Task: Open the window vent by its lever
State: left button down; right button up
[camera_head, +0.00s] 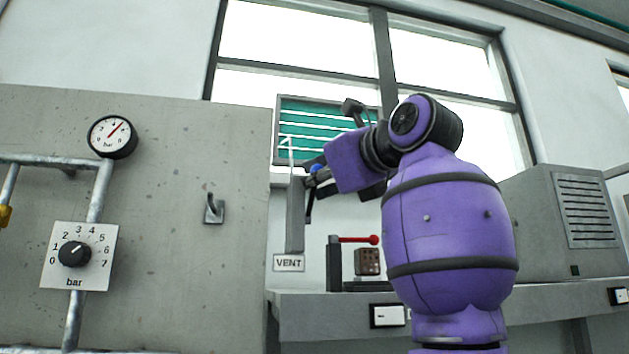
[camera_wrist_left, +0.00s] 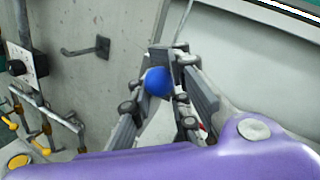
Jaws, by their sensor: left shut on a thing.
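The window vent (camera_head: 300,125) is a green slatted panel in the lower part of the window, with pale lines between its slats; my arm hides part of its right side. The vent lever's blue knob (camera_head: 316,168) shows in front of a grey upright plate (camera_head: 295,220), above the VENT sign (camera_head: 289,262). My left gripper (camera_head: 318,178) is at the knob. In the left wrist view, the blue knob (camera_wrist_left: 158,81) sits between the fingers of my left gripper (camera_wrist_left: 161,76), which is shut on it. The lever's rod is mostly hidden. My right gripper is not in view.
A concrete wall (camera_head: 170,220) with a gauge (camera_head: 112,136), dial (camera_head: 75,254), pipes and a hook (camera_head: 213,209) stands left. Below my arm, a red-handled lever (camera_head: 360,239) stands on the ledge. A grey louvred cabinet (camera_head: 560,215) is at right.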

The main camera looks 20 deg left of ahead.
pick_arm(q)
jog(key=shift+d, duration=0.15)
jog(key=f+n+y+b, duration=0.1)
jog(key=f+n+t+y+b, duration=0.1)
jog(key=f+y, duration=0.1)
jog(key=s+f+n+t+y+b, duration=0.1)
jog(key=f+y, duration=0.1)
jog(key=shift+d+f+b, duration=0.2)
jog(key=shift+d+b, duration=0.15)
jog(key=shift+s+f+y, duration=0.1)
jog(key=shift+y, duration=0.4)
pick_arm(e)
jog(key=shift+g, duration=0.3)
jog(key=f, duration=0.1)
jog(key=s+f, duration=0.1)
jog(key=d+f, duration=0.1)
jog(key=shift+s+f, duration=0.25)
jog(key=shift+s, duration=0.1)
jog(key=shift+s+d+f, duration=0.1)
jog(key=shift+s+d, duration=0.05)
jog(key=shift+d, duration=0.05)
pick_arm(q)
jog(key=c, duration=1.8)
grip_release()
jog(key=shift+d, duration=0.15)
jog(key=shift+c, duration=0.2)
jog(key=shift+o, duration=0.5)
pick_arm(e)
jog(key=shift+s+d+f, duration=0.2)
